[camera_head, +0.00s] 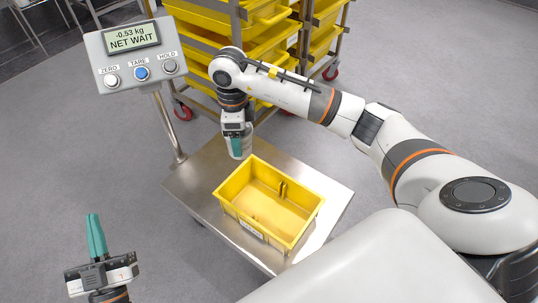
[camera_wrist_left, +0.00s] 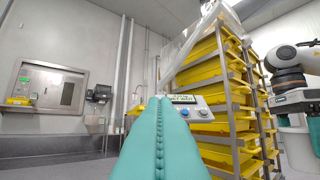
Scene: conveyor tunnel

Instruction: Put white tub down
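The white tub (camera_head: 246,147) is at the back of the steel platform, just behind the yellow bin. My right gripper (camera_head: 236,146), at the end of the arm from the right, points down with its teal fingers on the tub. The head view does not show clearly whether the tub touches the platform. In the left wrist view the tub (camera_wrist_left: 297,148) shows at the right edge under my right gripper. My left gripper (camera_head: 96,236) is at the lower left, its teal fingers together and empty, well away from the tub.
The yellow bin (camera_head: 229,192) stands empty on the steel platform (camera_head: 190,182). The scale display (camera_head: 133,38) reads -0.53 kg, NET WAIT, with ZERO, TARE and HOLD buttons. A rack of yellow trays (camera_head: 205,22) stands behind. Bare platform shows left of the bin.

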